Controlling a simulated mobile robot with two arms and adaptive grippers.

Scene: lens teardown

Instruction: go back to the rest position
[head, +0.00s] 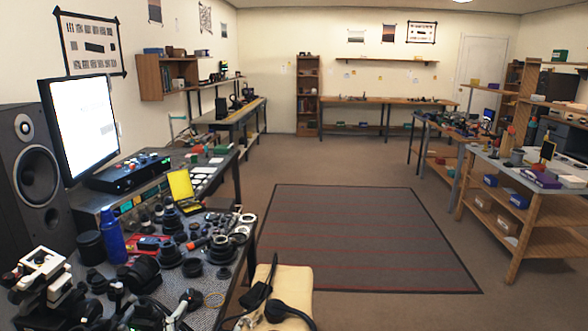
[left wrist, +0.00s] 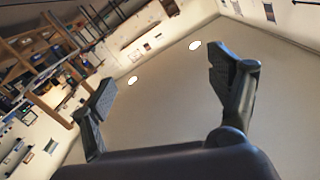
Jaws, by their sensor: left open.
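My left gripper (left wrist: 165,88) shows in the left wrist view with its two dark fingers spread wide apart. It is open and nothing is between the fingers. Behind the fingers are the pale ceiling and the tilted room, with shelving at the left, so this wrist points upward. The gripper touches nothing that I can see. I cannot make out either gripper in the head view, and my right gripper shows in neither view.
A workbench crowded with lens parts (head: 192,262) runs along the left, with a blue bottle (head: 111,236), a monitor (head: 84,128) and a speaker (head: 33,172). A stool (head: 290,284) stands at its near end. The floor mat (head: 360,235) is clear. Another bench (head: 540,190) stands right.

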